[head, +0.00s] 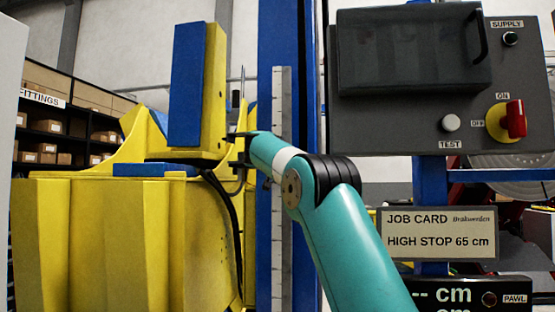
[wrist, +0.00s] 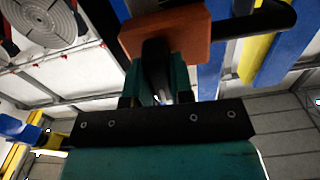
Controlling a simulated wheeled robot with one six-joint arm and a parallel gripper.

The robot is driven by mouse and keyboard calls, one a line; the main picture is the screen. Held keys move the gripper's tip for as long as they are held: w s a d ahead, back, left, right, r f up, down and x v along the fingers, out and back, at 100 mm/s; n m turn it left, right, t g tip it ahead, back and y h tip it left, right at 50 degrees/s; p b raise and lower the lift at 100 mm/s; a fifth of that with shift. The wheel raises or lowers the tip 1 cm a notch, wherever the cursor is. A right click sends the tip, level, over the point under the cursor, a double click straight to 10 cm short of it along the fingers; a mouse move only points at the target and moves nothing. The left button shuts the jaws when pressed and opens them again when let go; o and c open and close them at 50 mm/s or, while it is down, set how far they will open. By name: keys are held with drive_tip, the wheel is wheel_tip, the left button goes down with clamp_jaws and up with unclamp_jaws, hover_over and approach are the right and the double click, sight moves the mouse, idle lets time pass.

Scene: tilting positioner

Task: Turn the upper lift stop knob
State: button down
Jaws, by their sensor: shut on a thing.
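In the wrist view my gripper (wrist: 156,80) has its two teal fingers closed around a dark knob-like part (wrist: 156,52). This part sits against an orange block (wrist: 187,33), which is likely the lift stop. A black bar sticks out of the block to the right. In the head view my gripper (head: 243,150) is at the left of the blue column (head: 305,60) with its pale scale strip (head: 281,100). The knob and the orange block cannot be made out there. Whether this is the upper knob, and how far it is turned, I cannot tell.
The yellow positioner (head: 95,240) with blue pads (head: 187,85) stands left of the column. A grey control box (head: 400,125) with a red-handled switch (head: 515,119) is at right. Below it, a job card (head: 438,230) reads HIGH STOP 65 cm. The display (head: 440,293) shows dashes.

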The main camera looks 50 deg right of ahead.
drive_tip(key=m, duration=0.1)
drive_tip(key=m+b, duration=0.1)
drive_tip(key=m, duration=0.3)
drive_tip(key=shift+d+f, duration=0.25)
drive_tip(key=shift+f, duration=0.05)
drive_tip(key=shift+m, duration=0.3)
drive_tip(key=c, duration=1.3)
unclamp_jaws()
drive_tip(key=o, duration=0.3)
drive_tip(key=shift+d+f, duration=0.1)
drive_tip(key=shift+w+d, duration=0.1)
drive_tip(key=shift+d, duration=0.15)
drive_tip(key=shift+a, duration=0.35)
